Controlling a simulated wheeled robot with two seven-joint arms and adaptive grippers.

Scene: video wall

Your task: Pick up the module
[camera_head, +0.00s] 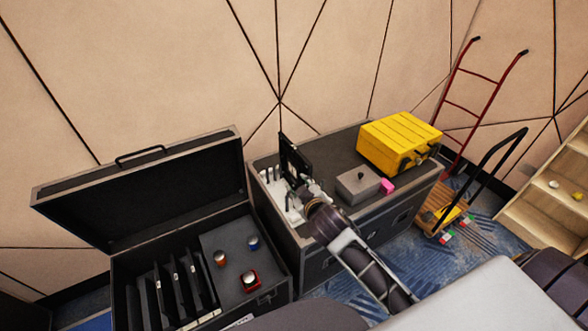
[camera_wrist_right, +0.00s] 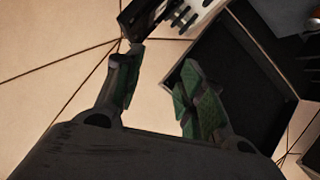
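A black flat module (camera_head: 293,158) stands upright at a white slotted rack (camera_head: 272,190) on the closed black case. My right gripper (camera_head: 306,190) is just in front of the module's lower right edge in the head view; whether it touches is not clear. In the right wrist view my right gripper (camera_wrist_right: 162,60) has its green-padded fingers apart, with nothing between them. A dark piece, probably the module (camera_wrist_right: 138,14), shows beyond the left fingertip, next to the white rack (camera_wrist_right: 203,10). Several more dark panels (camera_head: 180,290) stand in the open case. My left gripper is out of view.
The open black case (camera_head: 125,265) has its lid (camera_head: 150,190) raised, with small cups (camera_head: 250,279) inside on a grey surface. On the closed case (camera_head: 335,150) sit a yellow toolbox (camera_head: 398,140), a grey box (camera_head: 358,185) and a pink block (camera_head: 387,187). A red hand truck (camera_head: 470,105) leans behind.

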